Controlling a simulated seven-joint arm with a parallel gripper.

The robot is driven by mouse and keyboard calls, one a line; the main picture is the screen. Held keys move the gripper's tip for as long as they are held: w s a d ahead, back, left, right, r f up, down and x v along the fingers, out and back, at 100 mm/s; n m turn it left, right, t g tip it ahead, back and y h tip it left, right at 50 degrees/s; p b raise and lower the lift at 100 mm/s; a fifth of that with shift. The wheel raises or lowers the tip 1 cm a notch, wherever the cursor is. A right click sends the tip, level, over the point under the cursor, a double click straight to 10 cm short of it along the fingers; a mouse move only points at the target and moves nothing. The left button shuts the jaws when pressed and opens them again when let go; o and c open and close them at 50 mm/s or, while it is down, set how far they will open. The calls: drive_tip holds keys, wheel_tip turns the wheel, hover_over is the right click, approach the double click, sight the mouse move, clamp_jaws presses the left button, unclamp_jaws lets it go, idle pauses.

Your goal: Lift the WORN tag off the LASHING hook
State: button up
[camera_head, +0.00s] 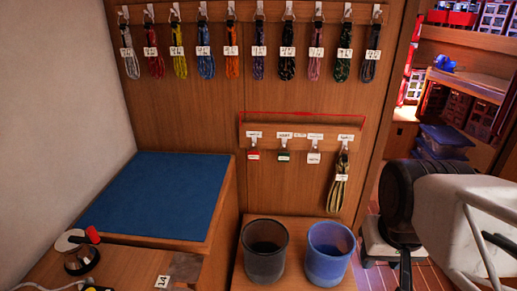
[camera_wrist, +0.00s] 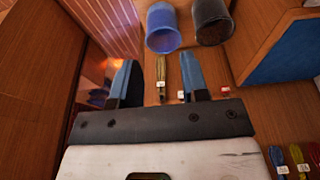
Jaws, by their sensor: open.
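A short wooden rail (camera_head: 265,142) on the wall panel carries several labelled hooks. From left to right hang a red-and-white tag (camera_head: 253,155), a dark tag (camera_head: 284,156), a white tag (camera_head: 313,158) and an olive rope coil (camera_head: 342,188) with its own label. The print is too small to read, so I cannot tell which tag is WORN or which hook is LASHING. My gripper (camera_wrist: 160,78) is open and empty in the wrist view, its blue-grey fingers spread. The coil (camera_wrist: 160,68) shows between them, and the red-and-white tag (camera_wrist: 226,90) lies to their right.
Rope coils (camera_head: 206,60) hang along an upper row. Below the rail stand a dark bucket (camera_head: 264,250) and a blue bucket (camera_head: 328,250). A blue mat (camera_head: 160,195) covers the bench at left, with a red-handled device (camera_head: 80,250) in front. A grey stool (camera_head: 378,240) stands right.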

drive_tip(key=o, duration=0.9)
drive_tip(key=shift+w, duration=0.1)
drive_tip(key=w+a+t+y, duration=0.15)
drive_tip(key=w+a, duration=0.35)
drive_tip(key=w, duration=0.8)
drive_tip(key=w+a+f+n+t, duration=0.15)
drive_tip(key=w+a, duration=0.25)
drive_tip(key=w, duration=0.8)
drive_tip(key=w+a+t+y, duration=0.1)
drive_tip(key=w+a+t, duration=0.3)
drive_tip(key=w, duration=0.9)
drive_tip(key=w+a+f+t, duration=0.1)
drive_tip(key=w+a+f, duration=0.35)
drive_tip(key=w, duration=0.35)
drive_tip(key=w+a+f+t, duration=0.1)
drive_tip(key=w+a+f, duration=0.2)
drive_tip(key=w+a, duration=0.35)
drive_tip(key=m+t+h, duration=0.1)
drive_tip(key=t+h, duration=0.1)
approach(252, 155)
drive_tip(key=w, duration=0.3)
drive_tip(key=shift+s+d+r, duration=0.15)
drive_tip(key=shift+s, duration=0.05)
